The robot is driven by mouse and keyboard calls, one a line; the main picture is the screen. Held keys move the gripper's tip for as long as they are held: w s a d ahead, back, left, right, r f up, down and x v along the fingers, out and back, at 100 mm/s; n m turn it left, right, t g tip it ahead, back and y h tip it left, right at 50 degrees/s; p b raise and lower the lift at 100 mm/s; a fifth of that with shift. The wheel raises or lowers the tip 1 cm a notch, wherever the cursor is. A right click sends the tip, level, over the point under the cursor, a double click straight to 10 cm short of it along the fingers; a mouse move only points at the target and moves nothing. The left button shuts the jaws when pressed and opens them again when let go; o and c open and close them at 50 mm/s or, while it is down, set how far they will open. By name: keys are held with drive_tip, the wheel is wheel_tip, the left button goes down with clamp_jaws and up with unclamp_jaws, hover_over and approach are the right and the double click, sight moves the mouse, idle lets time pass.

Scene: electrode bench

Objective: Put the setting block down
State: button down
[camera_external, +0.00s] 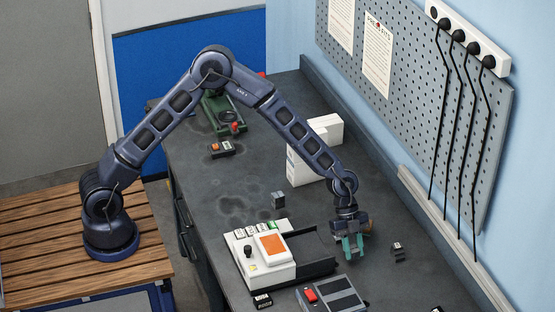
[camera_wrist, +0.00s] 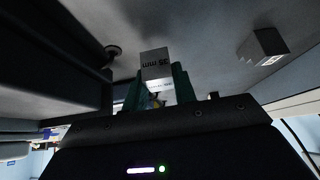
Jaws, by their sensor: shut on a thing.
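My gripper (camera_wrist: 157,90) has teal fingers and is shut on a small grey setting block (camera_wrist: 155,62). The block's pale face carries a label, upside down in the wrist view, that seems to read 35 mm. In the external view my gripper (camera_external: 352,247) points down, low over the bench (camera_external: 215,192), just right of the white device with the orange screen (camera_external: 271,247). The held block is mostly hidden by the fingers there. I cannot tell whether it touches the bench.
A small dark block with a pale label (camera_external: 398,250) stands right of my gripper; a similar block shows in the wrist view (camera_wrist: 262,47). Another grey block (camera_external: 278,200) stands behind the white device. A grey device with a red button (camera_external: 332,297) is in front. A white box (camera_external: 309,165) stands further back.

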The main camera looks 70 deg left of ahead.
drive_tip(key=shift+f, duration=0.95)
drive_tip(key=shift+f, duration=0.1)
drive_tip(key=c, duration=1.1)
unclamp_jaws()
